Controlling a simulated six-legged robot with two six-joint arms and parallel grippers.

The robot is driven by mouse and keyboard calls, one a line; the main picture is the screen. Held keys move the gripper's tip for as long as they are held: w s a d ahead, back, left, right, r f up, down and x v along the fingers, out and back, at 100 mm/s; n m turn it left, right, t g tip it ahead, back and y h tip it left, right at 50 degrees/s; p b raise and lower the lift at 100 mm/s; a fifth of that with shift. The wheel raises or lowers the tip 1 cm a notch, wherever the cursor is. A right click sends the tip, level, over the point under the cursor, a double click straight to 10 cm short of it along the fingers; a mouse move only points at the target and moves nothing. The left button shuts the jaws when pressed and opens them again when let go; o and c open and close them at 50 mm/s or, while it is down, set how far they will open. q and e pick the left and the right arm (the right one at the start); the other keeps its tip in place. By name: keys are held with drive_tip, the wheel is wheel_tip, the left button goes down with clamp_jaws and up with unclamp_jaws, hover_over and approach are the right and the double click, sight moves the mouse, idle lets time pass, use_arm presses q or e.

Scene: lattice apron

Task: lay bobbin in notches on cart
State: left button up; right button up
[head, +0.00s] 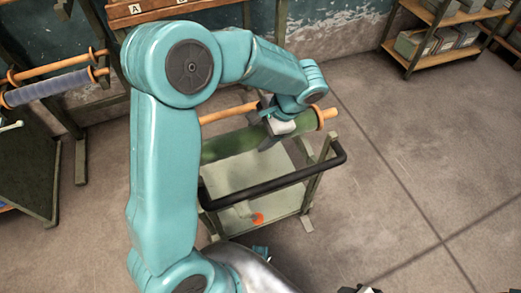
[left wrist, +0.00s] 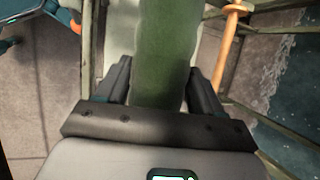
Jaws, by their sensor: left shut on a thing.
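The bobbin (head: 299,123) is a green roll with an orange disc and a wooden tip at its right end. My left gripper (head: 272,130) is shut on the green roll, reaching it from above. In the left wrist view the roll (left wrist: 166,55) lies between the two dark fingers (left wrist: 165,88). The bobbin is held level or nearly so over the upper part of the cart (head: 245,172), a pale green frame with a black handle bar. My arm hides the bobbin's left end. The notches cannot be made out. My right gripper is not in view.
A bare wooden rod (head: 225,113) shows behind the bobbin. A rack with a blue-wrapped roll (head: 50,88) stands at left. A wooden shelf with boxes (head: 430,45) stands at upper right. The concrete floor right of the cart is clear.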

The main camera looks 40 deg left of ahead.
use_arm(q)
wheel_tip(320, 180, down, 16)
drive_tip(key=b, duration=1.1)
idle(0.8)
drive_tip(key=shift+f+b, duration=0.9)
drive_tip(key=shift+f, duration=0.35)
drive_tip(key=shift+f, duration=0.1)
drive_tip(key=shift+f+b, duration=0.3)
drive_tip(key=shift+f, duration=0.05)
drive_tip(key=shift+f, duration=0.15)
idle(0.4)
